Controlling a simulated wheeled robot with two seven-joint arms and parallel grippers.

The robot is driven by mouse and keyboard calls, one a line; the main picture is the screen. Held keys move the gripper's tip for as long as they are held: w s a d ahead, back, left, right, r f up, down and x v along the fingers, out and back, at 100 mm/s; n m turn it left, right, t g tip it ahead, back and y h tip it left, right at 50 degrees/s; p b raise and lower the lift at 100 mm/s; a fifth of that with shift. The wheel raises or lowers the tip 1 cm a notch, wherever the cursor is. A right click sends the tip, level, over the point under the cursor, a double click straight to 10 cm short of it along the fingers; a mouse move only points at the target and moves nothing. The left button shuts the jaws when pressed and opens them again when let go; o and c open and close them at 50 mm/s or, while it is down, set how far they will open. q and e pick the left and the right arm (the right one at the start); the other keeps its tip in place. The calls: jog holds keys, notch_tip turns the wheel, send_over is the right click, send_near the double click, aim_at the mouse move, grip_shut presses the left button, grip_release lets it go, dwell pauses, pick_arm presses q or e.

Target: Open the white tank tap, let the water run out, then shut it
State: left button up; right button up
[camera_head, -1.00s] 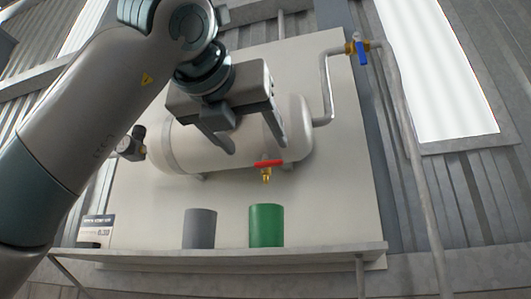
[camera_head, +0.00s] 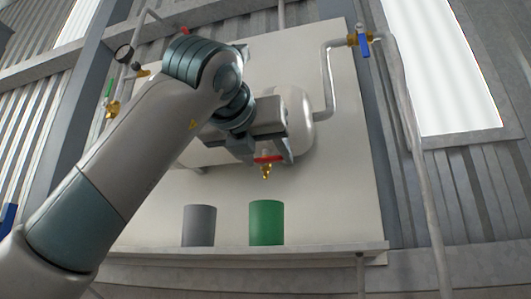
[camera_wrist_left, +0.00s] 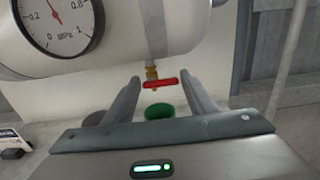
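The white tank (camera_head: 299,112) hangs on a pale panel, partly hidden by my left arm. Its tap, a red lever (camera_head: 268,158) on a brass body (camera_head: 266,172), sits under the tank's right part. The lever lies crosswise, and no water shows below the spout. My left gripper (camera_head: 263,152) is at the lever. In the left wrist view its fingers are open, with the red lever (camera_wrist_left: 160,83) between or just beyond their tips; I cannot tell contact. A green cup (camera_head: 266,222) stands below the tap. My right gripper is not in view.
A grey cup (camera_head: 199,225) stands left of the green cup on the shelf (camera_head: 300,249). A pipe with a blue-handled valve (camera_head: 363,45) is at upper right. A pressure gauge (camera_wrist_left: 66,22) fronts the tank in the left wrist view. A green-handled valve (camera_head: 112,106) is at left.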

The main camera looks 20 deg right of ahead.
pick_arm(q)
jog(key=c, duration=0.6)
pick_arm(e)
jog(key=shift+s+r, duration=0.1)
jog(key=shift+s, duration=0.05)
